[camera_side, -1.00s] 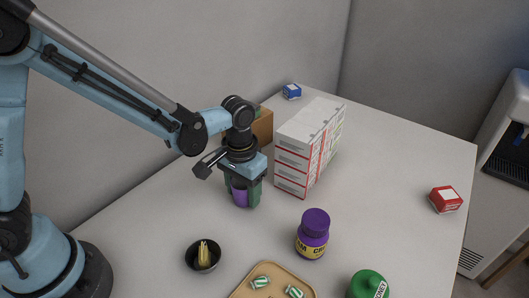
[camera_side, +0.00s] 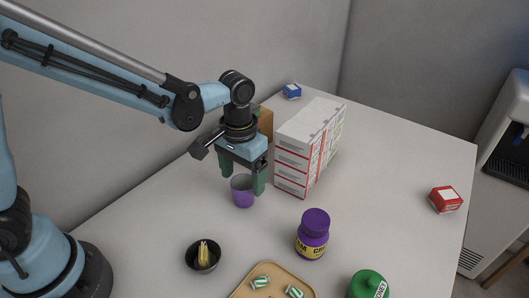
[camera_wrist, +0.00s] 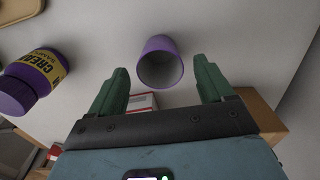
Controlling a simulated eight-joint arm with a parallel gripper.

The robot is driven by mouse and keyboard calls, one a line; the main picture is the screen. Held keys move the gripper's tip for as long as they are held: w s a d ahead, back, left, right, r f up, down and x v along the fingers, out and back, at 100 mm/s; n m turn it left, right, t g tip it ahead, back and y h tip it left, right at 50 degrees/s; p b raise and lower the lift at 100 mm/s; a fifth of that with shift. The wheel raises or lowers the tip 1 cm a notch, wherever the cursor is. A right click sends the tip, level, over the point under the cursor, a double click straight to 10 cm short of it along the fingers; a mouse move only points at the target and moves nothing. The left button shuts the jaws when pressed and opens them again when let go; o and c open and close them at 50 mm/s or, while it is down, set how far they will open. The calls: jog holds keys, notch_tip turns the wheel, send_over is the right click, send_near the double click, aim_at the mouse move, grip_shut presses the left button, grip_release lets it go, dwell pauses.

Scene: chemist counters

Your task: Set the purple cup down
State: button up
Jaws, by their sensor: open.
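The purple cup (camera_side: 243,193) stands upright on the white counter (camera_side: 390,160), in the middle left of the side view. In the wrist view the cup (camera_wrist: 160,46) shows its open, empty-looking mouth, beyond the gap between the fingers. My gripper (camera_side: 242,182) is open above and just behind the cup, with its green fingers spread wide. The fingers look clear of the cup in the wrist view (camera_wrist: 163,88).
White boxes (camera_side: 307,148) are stacked close to the right of my gripper, with a brown box (camera_side: 265,123) behind. A purple jar (camera_side: 313,234), black bowl (camera_side: 203,256), tray (camera_side: 245,290) and green bottle (camera_side: 368,285) stand in front. The right of the counter is mostly clear.

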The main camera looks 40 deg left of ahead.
notch_tip(320, 180, up, 7)
jog(key=s+a+r+t, duration=0.1)
jog(key=s+a+t, duration=0.6)
jog(key=a, duration=0.4)
jog(key=shift+r, duration=0.35)
dwell(1.1)
